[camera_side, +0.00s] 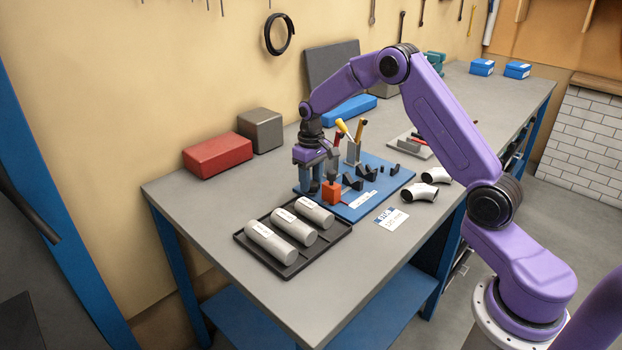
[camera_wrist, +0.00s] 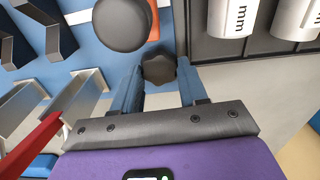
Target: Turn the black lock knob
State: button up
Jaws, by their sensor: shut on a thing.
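The black lock knob (camera_wrist: 159,69) has a lobed rim and shows at the upper middle of the wrist view. My gripper (camera_wrist: 160,80) has its two blue fingers on either side of the knob and is shut on it. In the side view my gripper (camera_side: 318,187) points down at the left end of a blue board (camera_side: 374,207), and its fingers hide the knob. An orange block (camera_side: 331,193) stands close beside the fingers. It also shows in the wrist view (camera_wrist: 153,21), partly behind a dark round part (camera_wrist: 120,22).
A black tray (camera_side: 287,272) with grey cylinders lies in front of the board. Black V-shaped blocks (camera_side: 368,172) and a holder with yellow-handled tools (camera_side: 353,151) stand on the board. Silver pipe elbows (camera_side: 423,192) lie to the right. A red box (camera_side: 217,154) is at the back left.

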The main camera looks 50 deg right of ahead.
jog(key=shift+r+m, duration=0.1)
jog(key=shift+m, duration=1.1)
jog(key=o, duration=1.1)
notch_tip(320, 180, up, 17)
jog(key=shift+r, duration=0.2)
jog(key=shift+a, duration=0.1)
